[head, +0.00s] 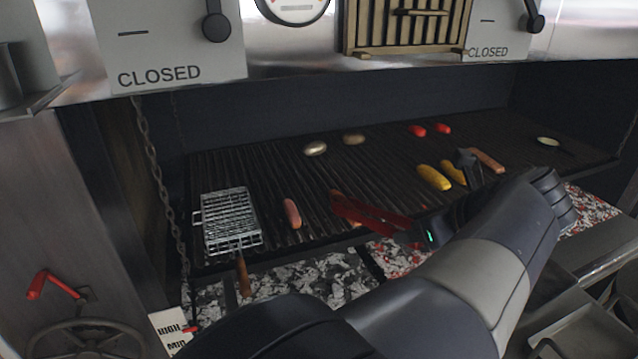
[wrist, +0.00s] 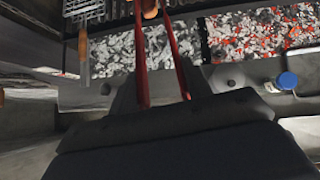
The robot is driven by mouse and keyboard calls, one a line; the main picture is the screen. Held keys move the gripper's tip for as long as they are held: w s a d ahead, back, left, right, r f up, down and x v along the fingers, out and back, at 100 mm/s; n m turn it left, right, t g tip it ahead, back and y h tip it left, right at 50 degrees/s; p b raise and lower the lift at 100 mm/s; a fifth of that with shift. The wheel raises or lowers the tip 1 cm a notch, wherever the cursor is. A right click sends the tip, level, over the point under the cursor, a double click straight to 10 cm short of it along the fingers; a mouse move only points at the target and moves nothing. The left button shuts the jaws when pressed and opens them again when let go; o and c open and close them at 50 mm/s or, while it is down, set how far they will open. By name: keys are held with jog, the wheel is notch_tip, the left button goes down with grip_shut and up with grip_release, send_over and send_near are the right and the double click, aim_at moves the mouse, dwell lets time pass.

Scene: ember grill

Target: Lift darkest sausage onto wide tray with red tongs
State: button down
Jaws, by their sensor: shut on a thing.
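My gripper (head: 428,226) is shut on the red tongs (head: 368,214), which reach left over the front of the grill. In the wrist view the two red tong arms (wrist: 141,65) stand apart, with a brownish sausage end (wrist: 150,10) between their far ends. I cannot tell whether the tongs touch it. In the head view the tongs mostly hide what is behind them. A pinkish-brown sausage (head: 292,213) lies on the grate left of the tongs. A lighter orange-brown sausage (head: 487,160) lies at the right. I cannot tell which is darkest. A metal tray (head: 585,335) shows partly at lower right.
A wire grill basket (head: 231,220) with a wooden handle (head: 243,278) sits on the grate's left. Corn (head: 434,178), red peppers (head: 417,131) and mushrooms (head: 315,148) lie farther back. Coals (head: 325,280) lie below the front edge. A chain (head: 150,160) hangs at left.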

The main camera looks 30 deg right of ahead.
jog(key=s+a+t+h+b, duration=0.1)
jog(key=s+t+b, duration=0.1)
jog(key=s+t, duration=0.5)
jog(key=shift+s+t+b, duration=0.3)
jog(key=shift+b, duration=0.1)
dwell(0.4)
jog(key=shift+a, duration=0.1)
jog(key=g+y+p, duration=0.1)
jog(key=g+p, duration=0.1)
jog(key=g, duration=0.5)
jog(key=shift+g+p, duration=0.3)
jog(key=shift+p, duration=0.1)
